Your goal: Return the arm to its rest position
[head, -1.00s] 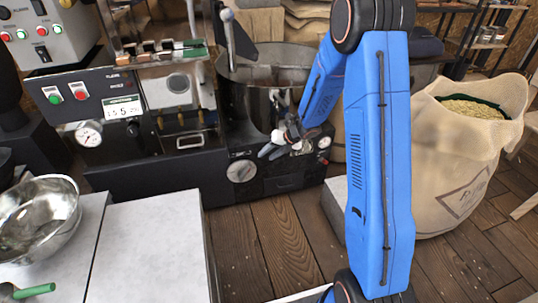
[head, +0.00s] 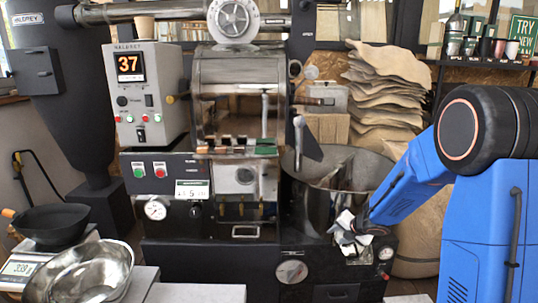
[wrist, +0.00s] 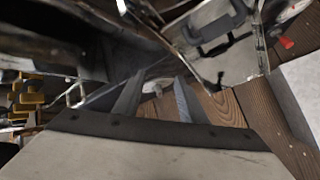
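My blue arm (head: 412,185) comes in from the right of the head view and reaches down to the left. My gripper (head: 348,236) is at its end, in front of the round metal drum (head: 310,205) as seen from the head. In the wrist view the two fingers of my gripper (wrist: 157,98) stand apart with nothing held between them. Whether the gripper touches the machine cannot be told.
The roaster (head: 238,95) with its control box (head: 148,95) fills the middle. A steel bowl (head: 95,275), a black pan (head: 50,222) and a scale (head: 22,270) are at lower left. Stacked sacks (head: 385,90) stand behind. Wooden floor (wrist: 222,105) shows below the gripper.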

